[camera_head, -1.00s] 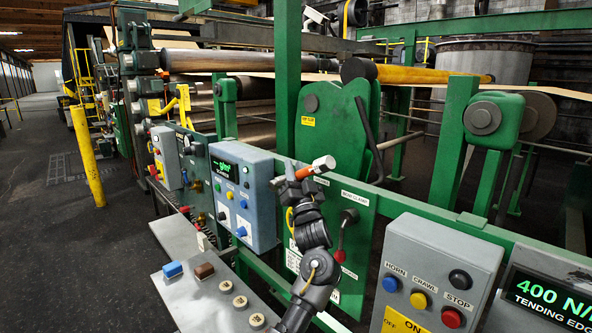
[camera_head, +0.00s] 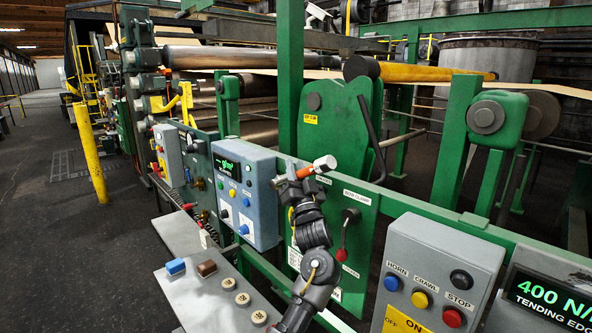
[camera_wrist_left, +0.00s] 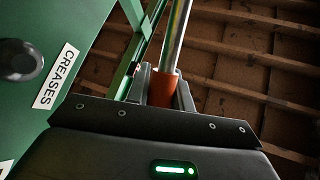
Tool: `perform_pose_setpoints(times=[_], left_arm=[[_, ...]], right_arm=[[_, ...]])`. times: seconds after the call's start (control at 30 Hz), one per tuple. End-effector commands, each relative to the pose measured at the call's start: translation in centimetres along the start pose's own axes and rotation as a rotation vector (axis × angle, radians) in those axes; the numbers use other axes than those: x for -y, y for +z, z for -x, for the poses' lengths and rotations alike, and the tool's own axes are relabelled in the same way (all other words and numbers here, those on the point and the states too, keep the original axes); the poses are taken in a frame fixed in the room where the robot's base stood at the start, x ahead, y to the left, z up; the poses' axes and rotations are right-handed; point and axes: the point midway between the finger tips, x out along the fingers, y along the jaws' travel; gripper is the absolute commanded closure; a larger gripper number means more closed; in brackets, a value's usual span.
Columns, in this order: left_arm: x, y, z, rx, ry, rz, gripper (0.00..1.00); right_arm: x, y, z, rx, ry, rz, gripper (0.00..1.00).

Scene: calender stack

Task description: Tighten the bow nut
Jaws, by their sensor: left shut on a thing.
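My left gripper (camera_head: 296,176) is shut on an orange-handled tool (camera_head: 318,166) with a bright metal end. It is raised in front of the green machine panel. In the left wrist view the orange grip (camera_wrist_left: 162,90) sits between the fingers and a shiny metal shaft (camera_wrist_left: 176,40) extends away from it. A bow clamp label (camera_head: 357,197) and a red-knobbed lever (camera_head: 345,235) are on the panel, right of the gripper. The tool appears apart from the panel. I cannot make out the bow nut itself. My right gripper is not in view.
A blue-grey control box (camera_head: 246,195) stands left of the arm. A grey button box (camera_head: 437,275) and a tension display (camera_head: 550,292) stand right. A grey shelf (camera_head: 190,300) holds blue and brown blocks and several round pieces. A CREASES label (camera_wrist_left: 60,75) is beside a dark knob (camera_wrist_left: 20,60).

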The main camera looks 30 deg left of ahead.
Motion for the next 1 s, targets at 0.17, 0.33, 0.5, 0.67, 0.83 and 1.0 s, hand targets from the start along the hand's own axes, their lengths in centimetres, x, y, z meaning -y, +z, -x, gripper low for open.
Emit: perform_pose_setpoints(times=[0.17, 0.33, 0.5, 0.67, 0.83, 1.0], left_arm=[[0.0, -0.1, 0.0, -0.002, -0.001, 0.001, 1.00], [0.5, -0.1, 0.0, -0.002, -0.002, 0.001, 1.00], [1.5, 0.0, 0.4, -0.002, -0.002, 0.000, 1.00], [2.3, 0.1, 0.7, -0.002, -0.002, 0.001, 1.00], [2.8, 0.2, 1.0, -0.002, -0.001, 0.001, 1.00], [2.8, 0.3, 1.1, -0.002, -0.001, 0.001, 1.00]], right_arm=[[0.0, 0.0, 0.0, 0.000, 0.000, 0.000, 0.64], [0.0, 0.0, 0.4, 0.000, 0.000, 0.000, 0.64], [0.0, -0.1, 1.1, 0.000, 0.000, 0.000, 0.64], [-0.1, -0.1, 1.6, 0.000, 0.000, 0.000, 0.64], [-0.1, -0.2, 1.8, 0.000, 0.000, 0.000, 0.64], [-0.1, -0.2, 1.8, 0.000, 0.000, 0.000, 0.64]])
